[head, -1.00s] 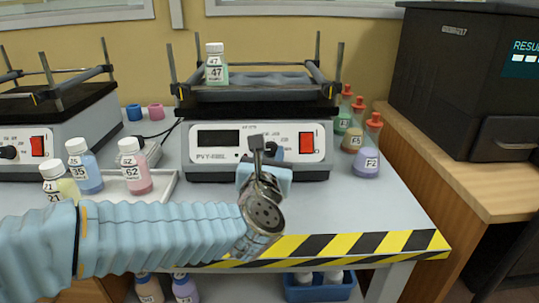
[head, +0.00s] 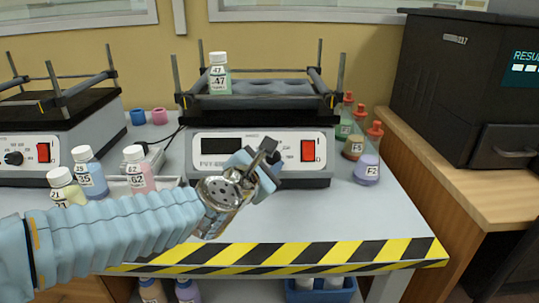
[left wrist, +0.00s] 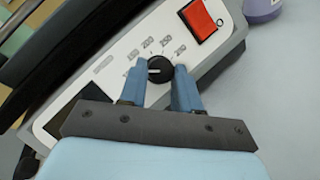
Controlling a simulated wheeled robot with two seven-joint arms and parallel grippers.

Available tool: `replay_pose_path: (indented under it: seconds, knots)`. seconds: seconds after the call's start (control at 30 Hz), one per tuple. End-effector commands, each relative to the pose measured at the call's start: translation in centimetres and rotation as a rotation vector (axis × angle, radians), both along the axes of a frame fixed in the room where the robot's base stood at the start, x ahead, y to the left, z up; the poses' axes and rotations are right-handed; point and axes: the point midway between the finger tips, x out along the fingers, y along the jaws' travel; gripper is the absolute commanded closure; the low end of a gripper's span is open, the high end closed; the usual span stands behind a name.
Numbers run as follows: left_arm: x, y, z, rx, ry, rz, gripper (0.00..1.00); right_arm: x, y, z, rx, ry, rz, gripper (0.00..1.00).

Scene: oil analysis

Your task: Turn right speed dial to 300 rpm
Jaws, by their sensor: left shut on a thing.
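The right shaker (head: 205,172) has a white front panel with a dark display (head: 221,146) and a red switch (head: 308,151). Its black speed dial (left wrist: 159,68) shows in the left wrist view, ringed by printed numbers, with a white pointer mark toward picture left. My left gripper (left wrist: 159,82) is shut on the dial, one blue finger on each side of it. In the head view my left gripper (head: 258,165) is tilted over the panel and largely hides the dial. The small numbers are hard to read. My right gripper is not in view.
A bottle marked 47 (head: 218,75) stands on the right shaker's platform. Red-capped flasks (head: 367,160) stand to the right. A second shaker (head: 75,140) is at left. The striped table front (head: 340,252) is clear.

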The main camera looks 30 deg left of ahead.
Motion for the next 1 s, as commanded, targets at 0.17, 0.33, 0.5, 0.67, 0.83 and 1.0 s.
replay_pose_path:
  seconds: [0.17, 0.33, 0.5, 0.67, 0.83, 1.0]
  knots:
    - [0.0, 0.1, 0.7, 0.125, 0.082, -0.08, 0.98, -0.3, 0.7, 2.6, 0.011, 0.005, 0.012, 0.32]
    - [0.1, 0.2, 0.9, 0.247, 0.157, -0.155, 0.98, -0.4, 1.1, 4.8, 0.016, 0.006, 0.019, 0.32]
    - [0.1, 0.4, 0.8, 0.367, 0.234, -0.229, 0.98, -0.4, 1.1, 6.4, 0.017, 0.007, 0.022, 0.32]
    - [0.2, 0.5, 0.7, 0.482, 0.305, -0.296, 0.98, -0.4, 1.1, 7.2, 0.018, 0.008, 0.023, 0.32]
    - [0.3, 0.6, 0.7, 0.605, 0.378, -0.372, 0.98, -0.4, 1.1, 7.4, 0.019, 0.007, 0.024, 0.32]
    - [0.4, 0.4, 0.8, 0.727, 0.453, -0.45, 0.98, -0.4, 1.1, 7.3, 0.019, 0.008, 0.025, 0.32]
